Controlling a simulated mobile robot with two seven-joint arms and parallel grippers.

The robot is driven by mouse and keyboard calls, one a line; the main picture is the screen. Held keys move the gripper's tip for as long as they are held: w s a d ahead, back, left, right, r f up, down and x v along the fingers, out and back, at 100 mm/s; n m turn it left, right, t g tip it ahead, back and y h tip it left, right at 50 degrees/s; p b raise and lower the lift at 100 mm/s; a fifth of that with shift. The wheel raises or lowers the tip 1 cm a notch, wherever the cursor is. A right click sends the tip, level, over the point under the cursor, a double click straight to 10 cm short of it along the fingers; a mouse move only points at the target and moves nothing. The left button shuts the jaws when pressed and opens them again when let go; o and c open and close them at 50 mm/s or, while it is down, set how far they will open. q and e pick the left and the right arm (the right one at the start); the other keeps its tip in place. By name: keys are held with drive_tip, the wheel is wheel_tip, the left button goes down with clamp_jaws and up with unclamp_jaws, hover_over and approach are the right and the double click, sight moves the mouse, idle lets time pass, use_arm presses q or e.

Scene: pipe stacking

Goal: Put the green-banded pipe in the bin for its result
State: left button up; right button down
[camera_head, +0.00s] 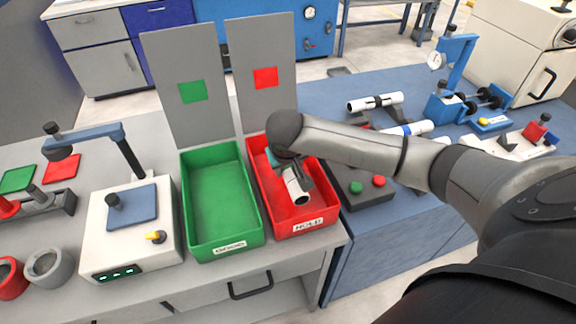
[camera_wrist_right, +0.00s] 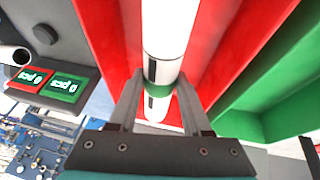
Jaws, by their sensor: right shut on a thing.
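The green-banded pipe is white with a green band and dark marks; in the right wrist view (camera_wrist_right: 160,88) the band lies between my fingers. My right gripper (camera_wrist_right: 158,106) is shut on it. In the head view the pipe's white end (camera_head: 296,190) shows below my right gripper (camera_head: 287,168), within the outline of the red bin (camera_head: 309,224) labelled HOLD. I cannot tell whether the pipe touches the bin floor. The green bin (camera_head: 224,249) labelled GOOD stands directly left of it and looks empty. My left gripper is out of view.
Grey boards with a green square (camera_head: 192,92) and a red square (camera_head: 265,77) stand behind the bins. A white test station (camera_head: 130,233) is at left. A button box (camera_head: 364,190) is right of the red bin. A black-banded pipe (camera_head: 360,105) and a blue-banded pipe (camera_head: 415,129) lie farther right.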

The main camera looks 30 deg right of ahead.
drive_tip(key=shift+p, duration=0.4)
idle(0.4)
drive_tip(key=shift+c, duration=1.4)
unclamp_jaws()
drive_tip(key=p+v, duration=0.4)
drive_tip(key=v, duration=1.1)
drive_tip(key=shift+a, duration=0.2)
